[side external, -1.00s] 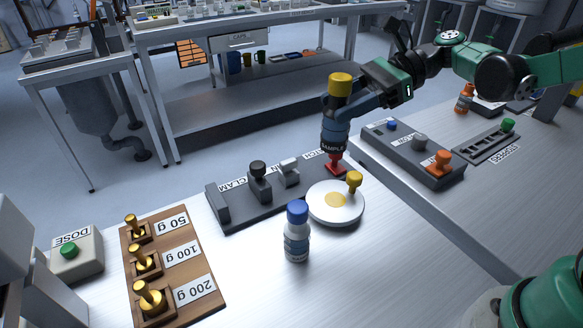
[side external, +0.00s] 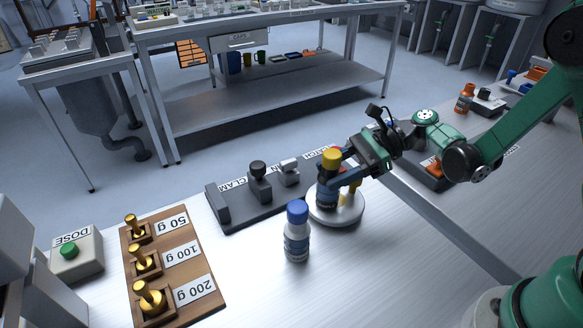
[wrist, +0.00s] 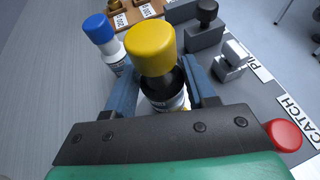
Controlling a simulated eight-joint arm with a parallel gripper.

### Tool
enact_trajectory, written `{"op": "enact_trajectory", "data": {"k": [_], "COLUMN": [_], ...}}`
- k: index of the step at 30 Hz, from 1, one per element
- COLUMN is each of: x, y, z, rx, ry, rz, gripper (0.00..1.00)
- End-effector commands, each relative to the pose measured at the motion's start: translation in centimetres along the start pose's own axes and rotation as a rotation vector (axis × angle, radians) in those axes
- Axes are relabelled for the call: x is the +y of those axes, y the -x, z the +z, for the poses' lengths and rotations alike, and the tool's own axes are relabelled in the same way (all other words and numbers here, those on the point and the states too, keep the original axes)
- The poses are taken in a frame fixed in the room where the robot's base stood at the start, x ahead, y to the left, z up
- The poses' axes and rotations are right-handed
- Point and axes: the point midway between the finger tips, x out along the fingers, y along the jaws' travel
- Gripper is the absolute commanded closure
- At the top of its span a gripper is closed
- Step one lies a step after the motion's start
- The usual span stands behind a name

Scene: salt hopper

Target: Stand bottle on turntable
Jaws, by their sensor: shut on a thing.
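The yellow-capped dark bottle (side external: 329,172) is upright at the white round turntable (side external: 350,211). My gripper (side external: 338,184) is shut on its body. In the wrist view the bottle (wrist: 165,85) stands between my two blue fingers, with the yellow cap towards the camera. The bottle's base is over the turntable's disc; I cannot tell whether it rests on it. The turntable's yellow knob (side external: 355,188) is partly hidden by my gripper. A blue-capped white bottle (side external: 297,235) stands apart on the bench, in front and left of the turntable.
A grey panel (side external: 235,207) with clamp and pin levers lies behind the turntable; its red catch button (wrist: 284,135) shows in the wrist view. A wooden weight rack (side external: 185,265) and a DOSE button box (side external: 75,256) stand at left.

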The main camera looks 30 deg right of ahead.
Motion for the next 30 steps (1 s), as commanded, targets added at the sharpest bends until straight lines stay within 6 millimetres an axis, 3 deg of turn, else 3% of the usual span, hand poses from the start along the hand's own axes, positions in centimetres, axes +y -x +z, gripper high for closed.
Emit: {"op": "enact_trajectory", "data": {"k": [9, 10, 13, 24, 30], "x": [0.0, 0.0, 0.0, 0.0, 0.0], "y": [-0.1, -0.1, -0.1, 0.0, 3.5], "z": [-0.3, -0.3, -0.2, 0.0, 0.0], "rx": [0.000, 0.000, 0.000, 0.000, 0.000], "ry": [0.000, 0.000, 0.000, 0.000, -0.003], "rz": [0.000, 0.000, 0.000, 0.000, -0.006], "gripper": [1.00, 0.44, 0.18, 0.18, 0.18]}}
